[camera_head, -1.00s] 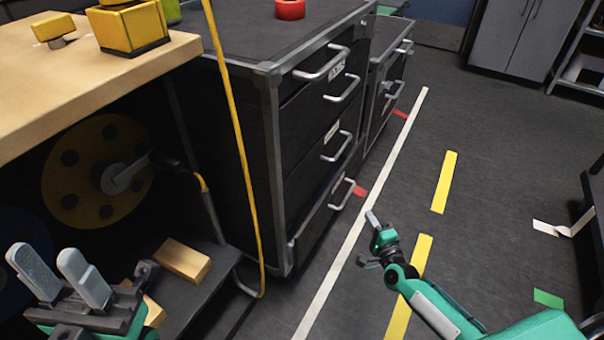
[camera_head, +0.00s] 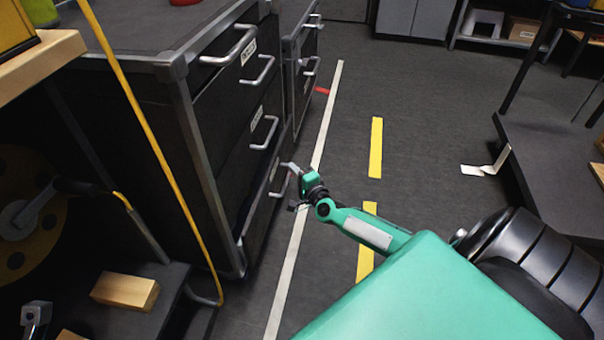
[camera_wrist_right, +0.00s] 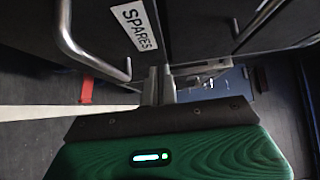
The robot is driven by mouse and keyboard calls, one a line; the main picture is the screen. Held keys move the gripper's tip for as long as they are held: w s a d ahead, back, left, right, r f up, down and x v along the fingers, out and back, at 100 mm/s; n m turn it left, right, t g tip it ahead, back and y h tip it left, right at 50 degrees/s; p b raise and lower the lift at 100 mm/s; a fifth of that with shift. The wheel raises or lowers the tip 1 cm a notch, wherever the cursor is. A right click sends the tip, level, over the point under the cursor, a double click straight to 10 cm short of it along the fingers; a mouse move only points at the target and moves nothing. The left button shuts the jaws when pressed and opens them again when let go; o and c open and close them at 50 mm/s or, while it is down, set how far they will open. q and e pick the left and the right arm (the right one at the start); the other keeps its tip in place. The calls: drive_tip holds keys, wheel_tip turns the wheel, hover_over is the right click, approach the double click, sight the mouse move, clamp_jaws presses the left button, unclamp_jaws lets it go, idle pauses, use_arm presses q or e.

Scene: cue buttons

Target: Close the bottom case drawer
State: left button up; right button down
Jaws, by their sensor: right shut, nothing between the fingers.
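The black case (camera_head: 172,75) stands at the left of the head view, with several drawers and silver bar handles. Its bottom drawer (camera_head: 262,208) appears to stand out slightly from the case; the exact gap is hard to tell. My right gripper (camera_head: 291,168) is shut and empty beside the bottom drawer's handle (camera_head: 277,181). In the right wrist view the shut fingers (camera_wrist_right: 160,78) point at a dark drawer front with a SPARES label (camera_wrist_right: 135,25); contact cannot be told.
A wooden block (camera_head: 125,290) lies on a low dark shelf at lower left. A dark platform (camera_head: 550,170) is at right. The floor with white and yellow lines is open between.

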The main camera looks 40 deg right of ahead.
sight(272, 170)
drive_tip(key=shift+w+a, duration=0.85)
drive_tip(key=shift+w, duration=0.2)
drive_tip(key=shift+w+a, duration=0.45)
drive_tip(key=w+a, duration=0.2)
drive_tip(key=w, duration=0.1)
drive_tip(key=shift+a, duration=0.2)
drive_tip(key=shift+w+a+r, duration=0.1)
drive_tip(key=shift+w+a, duration=0.05)
drive_tip(key=shift+a, duration=0.05)
drive_tip(key=shift+a+r, duration=0.1)
